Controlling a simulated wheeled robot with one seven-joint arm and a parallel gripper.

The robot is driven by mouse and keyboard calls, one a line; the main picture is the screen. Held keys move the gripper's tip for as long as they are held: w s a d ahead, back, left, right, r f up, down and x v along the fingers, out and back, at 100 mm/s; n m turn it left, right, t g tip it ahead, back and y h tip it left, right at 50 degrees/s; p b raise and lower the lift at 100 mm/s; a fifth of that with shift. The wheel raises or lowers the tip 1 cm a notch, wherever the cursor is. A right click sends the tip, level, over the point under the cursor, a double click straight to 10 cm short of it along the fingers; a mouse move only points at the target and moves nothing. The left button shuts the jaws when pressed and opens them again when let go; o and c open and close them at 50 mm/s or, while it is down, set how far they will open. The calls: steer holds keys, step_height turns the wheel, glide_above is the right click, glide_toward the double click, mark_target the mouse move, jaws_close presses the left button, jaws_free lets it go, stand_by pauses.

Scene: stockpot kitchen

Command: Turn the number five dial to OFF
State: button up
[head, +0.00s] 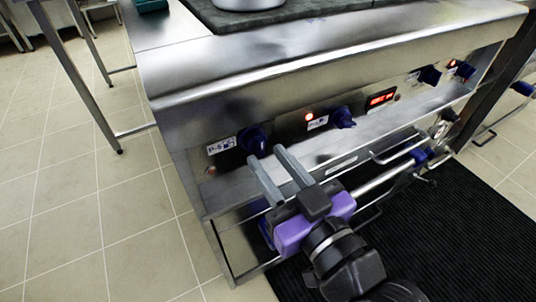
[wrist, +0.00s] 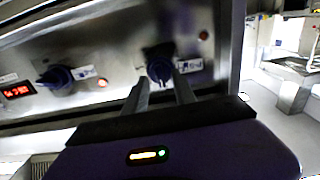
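The dark blue dial (head: 252,140) at the left end of the stove's front panel has a white label (head: 222,145) beside it, which seems to end in a 5 but is hard to read. The same dial (wrist: 159,68) shows in the wrist view, straight ahead between the fingers. My gripper (head: 264,153) is open, with its two grey fingers pointing at this dial. In the wrist view the fingertips (wrist: 160,80) lie on either side of the dial's lower part. Whether they touch it I cannot tell.
A second blue dial (head: 342,117) with a lit red lamp (head: 309,116) and a red display (head: 380,98) lie to the right. More dials (head: 429,75) follow. A steel rail (head: 395,172) runs below the panel. Tiled floor (head: 60,200) is open at left; a black mat (head: 470,230) lies at right.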

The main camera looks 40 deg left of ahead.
steer(key=v, duration=0.6)
steer(key=shift+p, duration=0.45)
steer(key=shift+d+r, duration=0.1)
